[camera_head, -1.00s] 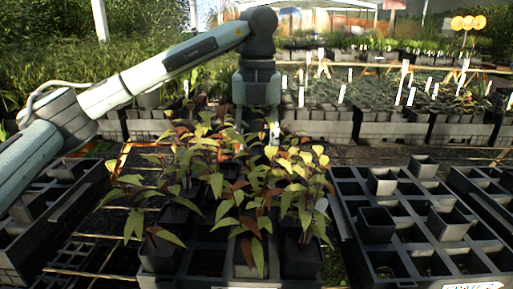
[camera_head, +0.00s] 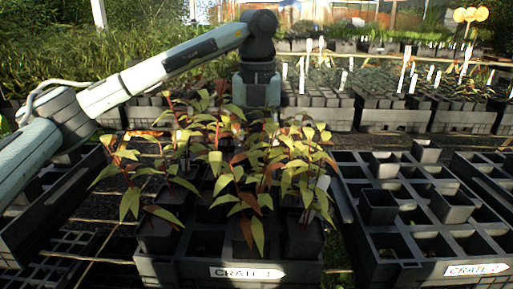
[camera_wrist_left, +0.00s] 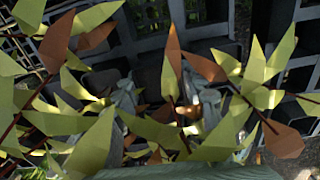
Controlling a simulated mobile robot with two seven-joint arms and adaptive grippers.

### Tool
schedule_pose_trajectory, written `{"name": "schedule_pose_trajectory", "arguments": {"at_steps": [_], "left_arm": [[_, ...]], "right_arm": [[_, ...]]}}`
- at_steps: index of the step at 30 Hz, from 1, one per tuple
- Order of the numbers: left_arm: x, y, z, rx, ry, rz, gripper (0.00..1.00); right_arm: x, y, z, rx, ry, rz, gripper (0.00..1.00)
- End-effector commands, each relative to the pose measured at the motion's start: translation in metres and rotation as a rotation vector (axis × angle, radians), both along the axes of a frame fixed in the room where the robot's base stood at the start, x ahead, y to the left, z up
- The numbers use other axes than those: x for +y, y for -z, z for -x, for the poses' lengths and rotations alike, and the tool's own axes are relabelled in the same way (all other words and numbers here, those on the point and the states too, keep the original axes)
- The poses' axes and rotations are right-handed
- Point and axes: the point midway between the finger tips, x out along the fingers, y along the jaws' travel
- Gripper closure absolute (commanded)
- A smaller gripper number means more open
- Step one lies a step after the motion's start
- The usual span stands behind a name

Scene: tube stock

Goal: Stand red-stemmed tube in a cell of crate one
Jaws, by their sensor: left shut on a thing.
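Crate one (camera_head: 300,270) is the black celled crate at the middle front, with a "CRATE 1" label. Several black tubes stand in it, with green and reddish-brown leafed plants. My left gripper comes down behind these plants in the head view, and leaves hide its fingers. In the left wrist view its grey fingers (camera_wrist_left: 168,105) stand on either side of a plant with a reddish stem (camera_wrist_left: 173,100). The gripper is shut on this plant's tube, which the leaves mostly hide. I cannot tell whether the tube is touching the crate. My right gripper is not in view.
Crate two (camera_head: 408,272) stands to the right, labelled, with several empty black pots such as this one (camera_head: 378,206). Another black crate (camera_head: 40,205) is at the left. Rows of potted plants with white tags fill the back. Dense leaves crowd the space around my left gripper.

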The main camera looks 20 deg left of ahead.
Motion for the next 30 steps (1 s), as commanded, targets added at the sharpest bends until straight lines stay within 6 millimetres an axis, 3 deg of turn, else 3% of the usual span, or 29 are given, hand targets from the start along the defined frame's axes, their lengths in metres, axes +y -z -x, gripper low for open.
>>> {"name": "schedule_pose_trajectory", "arguments": {"at_steps": [27,28,30], "left_arm": [[0.0,0.015,0.0,-0.001,-0.001,0.001,1.0],[0.0,0.014,0.0,-0.001,-0.001,0.001,0.57],[0.0,0.014,0.0,-0.001,0.0,0.001,0.48]], "right_arm": [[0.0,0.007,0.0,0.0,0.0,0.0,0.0],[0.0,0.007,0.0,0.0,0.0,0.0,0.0],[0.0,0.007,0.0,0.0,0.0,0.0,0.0]]}}
